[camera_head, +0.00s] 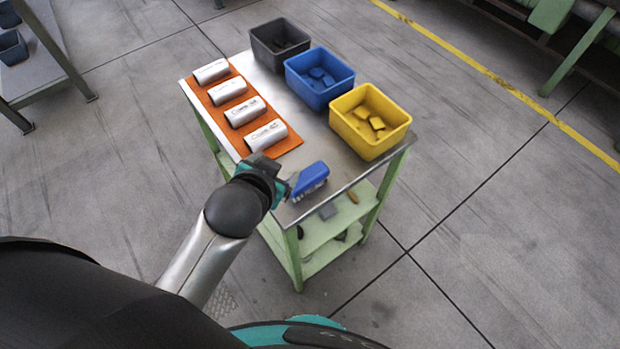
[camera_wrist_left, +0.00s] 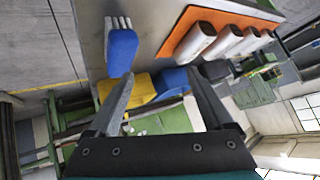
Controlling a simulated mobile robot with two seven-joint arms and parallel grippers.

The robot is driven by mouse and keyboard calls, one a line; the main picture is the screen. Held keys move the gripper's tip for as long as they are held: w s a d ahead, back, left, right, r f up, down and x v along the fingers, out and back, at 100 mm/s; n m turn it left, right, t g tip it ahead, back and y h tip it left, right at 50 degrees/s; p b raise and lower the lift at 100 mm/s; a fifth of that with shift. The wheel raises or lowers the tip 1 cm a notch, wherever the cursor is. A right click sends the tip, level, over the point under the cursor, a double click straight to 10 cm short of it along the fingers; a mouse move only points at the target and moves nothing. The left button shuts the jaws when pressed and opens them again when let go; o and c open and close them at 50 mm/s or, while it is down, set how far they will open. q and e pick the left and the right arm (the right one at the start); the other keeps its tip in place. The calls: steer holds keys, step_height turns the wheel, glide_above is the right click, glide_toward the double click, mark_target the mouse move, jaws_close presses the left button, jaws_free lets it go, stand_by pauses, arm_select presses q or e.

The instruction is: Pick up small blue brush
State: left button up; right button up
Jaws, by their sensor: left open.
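The small blue brush (camera_head: 310,175) lies near the front corner of the metal-topped table, its pale bristles towards the front edge. In the left wrist view the brush (camera_wrist_left: 122,48) shows beyond the fingers, in line with the left-hand finger rather than centred between them. My left gripper (camera_head: 287,187) is beside the brush, just to its left in the head view. In the wrist view its two fingers (camera_wrist_left: 160,74) are apart with nothing held between them. Whether a finger touches the brush I cannot tell. My right gripper is not in view.
An orange mat (camera_head: 292,146) with several white cylinders lies along the table's left side. Grey (camera_head: 265,50), blue (camera_head: 305,92) and yellow (camera_head: 350,138) bins holding small parts stand along the right side. Small items lie on the green lower shelf (camera_head: 330,228).

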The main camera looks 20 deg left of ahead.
arm_select(q)
steer(key=w+d+r+m+t+h, duration=0.2)
steer(key=w+d+r+m+t, duration=0.15)
steer(key=r, duration=0.35)
steer(key=w+d+r+m+t+h, duration=0.2)
steer(key=w+d+r+t, duration=0.15)
steer(key=r, duration=0.35)
steer(key=w+d+r+m+t+h, duration=0.2)
steer(key=w+r+m+t, duration=0.15)
steer(key=r, duration=0.35)
steer(key=s+d+r+m+g+h, duration=0.35)
steer(key=d+m+g+h, duration=0.25)
steer(key=d+m+h, duration=0.3)
steer(key=s+d+r+m+g+h, duration=0.35)
steer(key=d+m+g+h, duration=0.25)
steer(key=m, duration=0.5)
steer(key=m+g+y, duration=0.8)
steer(key=m+y, duration=0.3)
steer(key=y, duration=0.9)
glide_above(307, 175)
step_height(307, 175, down, 21)
steer(key=f, duration=0.8)
steer(key=shift+s+d+f, duration=0.2)
steer(key=shift+d, duration=0.1)
steer(key=f, duration=0.5)
steer(key=shift+w+a+f, duration=0.15)
steer(key=shift+a+f, duration=0.15)
jaws_close()
